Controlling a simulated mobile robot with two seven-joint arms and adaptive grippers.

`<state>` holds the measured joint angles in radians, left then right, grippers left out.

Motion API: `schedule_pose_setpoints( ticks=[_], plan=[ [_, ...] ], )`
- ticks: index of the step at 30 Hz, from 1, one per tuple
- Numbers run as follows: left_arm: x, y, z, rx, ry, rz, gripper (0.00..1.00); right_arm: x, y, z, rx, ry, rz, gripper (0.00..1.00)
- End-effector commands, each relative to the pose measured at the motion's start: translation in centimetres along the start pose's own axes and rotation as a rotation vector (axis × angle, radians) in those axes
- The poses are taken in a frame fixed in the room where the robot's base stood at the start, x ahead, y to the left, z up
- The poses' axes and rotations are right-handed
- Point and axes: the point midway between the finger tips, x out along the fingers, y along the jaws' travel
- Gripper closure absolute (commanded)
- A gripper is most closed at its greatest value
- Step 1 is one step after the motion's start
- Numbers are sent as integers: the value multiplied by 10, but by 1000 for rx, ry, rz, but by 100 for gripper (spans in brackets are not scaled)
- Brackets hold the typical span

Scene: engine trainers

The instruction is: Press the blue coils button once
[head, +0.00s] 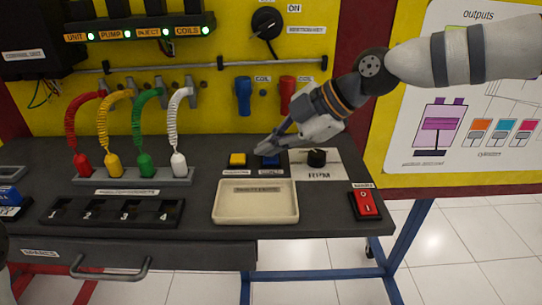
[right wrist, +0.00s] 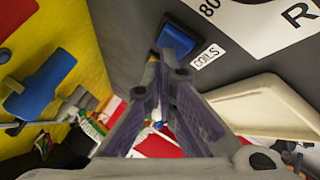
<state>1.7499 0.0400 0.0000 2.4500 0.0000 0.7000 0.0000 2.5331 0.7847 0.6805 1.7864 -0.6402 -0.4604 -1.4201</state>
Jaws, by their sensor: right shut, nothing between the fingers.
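The blue coils button (head: 270,160) sits on the dark bench top, right of a yellow button (head: 237,159). In the right wrist view the blue button (right wrist: 178,38) lies just beyond my fingertips, with a white COILS label (right wrist: 207,57) beside it. My right gripper (head: 265,149) reaches in from the upper right, shut and empty, its tips at or just above the blue button. The right wrist view also shows my right gripper (right wrist: 165,64). I cannot tell whether the tips touch the button. My left gripper is not in view.
A cream tray (head: 256,219) lies in front of the buttons. The RPM knob (head: 317,158) is to their right, and a red rocker switch (head: 367,203) stands at the right edge. Coloured plugs on coiled leads (head: 144,164) stand to the left. The yellow panel (head: 215,95) rises behind.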

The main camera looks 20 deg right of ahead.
Motion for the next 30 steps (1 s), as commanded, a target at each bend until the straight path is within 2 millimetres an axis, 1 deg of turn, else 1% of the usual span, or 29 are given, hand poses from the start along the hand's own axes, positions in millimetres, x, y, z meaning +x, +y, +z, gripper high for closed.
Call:
schedule_pose_setpoints(
  ticks=[1,4,13,24,30],
  plan=[
    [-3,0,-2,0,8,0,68,-4,3,-3,-4,0,4,100],
    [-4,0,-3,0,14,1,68,-8,6,-6,-4,0,4,100],
    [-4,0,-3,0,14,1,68,-8,6,-6,-2,0,2,100],
    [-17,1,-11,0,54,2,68,-35,26,-26,-6,0,8,100],
    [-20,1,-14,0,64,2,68,-43,32,-32,-3,1,5,100]
  ],
)
